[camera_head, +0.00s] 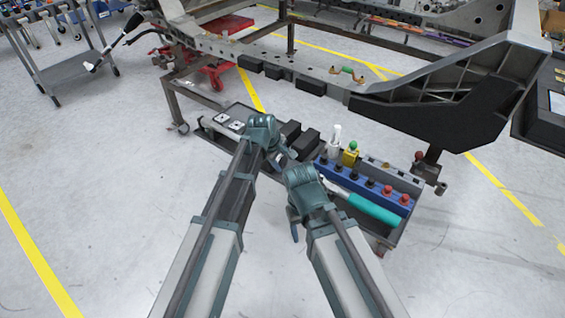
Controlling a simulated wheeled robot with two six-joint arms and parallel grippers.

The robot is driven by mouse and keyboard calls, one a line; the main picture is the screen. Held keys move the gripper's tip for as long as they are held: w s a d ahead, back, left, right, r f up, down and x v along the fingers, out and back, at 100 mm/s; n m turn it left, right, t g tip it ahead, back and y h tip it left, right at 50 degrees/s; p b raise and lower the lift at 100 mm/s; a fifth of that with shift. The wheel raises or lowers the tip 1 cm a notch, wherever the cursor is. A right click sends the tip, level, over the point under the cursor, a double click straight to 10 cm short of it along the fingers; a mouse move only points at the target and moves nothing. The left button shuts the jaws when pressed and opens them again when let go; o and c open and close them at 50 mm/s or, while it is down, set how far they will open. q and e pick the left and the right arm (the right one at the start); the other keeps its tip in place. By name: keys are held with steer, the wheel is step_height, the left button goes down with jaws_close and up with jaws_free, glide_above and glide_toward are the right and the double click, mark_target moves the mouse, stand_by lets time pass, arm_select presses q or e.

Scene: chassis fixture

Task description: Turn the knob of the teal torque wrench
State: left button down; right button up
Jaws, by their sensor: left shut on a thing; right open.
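The teal torque wrench (373,208) lies at a slant along the front of the cart, its teal handle at the lower right. Its pale shaft runs up and left and passes behind my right gripper. Its head and knob cannot be made out. My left gripper (282,152) is beyond and left of the right one, in line with the wrench's shaft. It is shut, seemingly on the wrench's far end, but the contact is hidden. My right gripper (306,184) is open just left of the visible shaft. Its fingers are mostly hidden by its own body.
The cart carries a blue rack (360,181) with red and dark knobs, a white bottle (334,140), a yellow block with a green top (351,154) and black boxes (304,143). A large grey chassis (300,66) stands behind.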

arm_select(q)
steer(key=t+b, duration=0.1)
steer(key=t+h+b, duration=0.1)
steer(key=b, duration=0.1)
steer(key=shift+s+a+f+h, duration=0.15)
steer(key=shift+s+f+h, duration=0.15)
steer(key=shift+s+f, duration=0.1)
steer(key=shift+w+r+t+h+b, duration=0.1)
steer(key=shift+t+h+b, duration=0.4)
steer(key=shift+t+b, duration=0.35)
steer(key=shift+c, duration=1.2)
jaws_free()
steer(key=p+v, duration=0.9)
steer(key=v, duration=0.5)
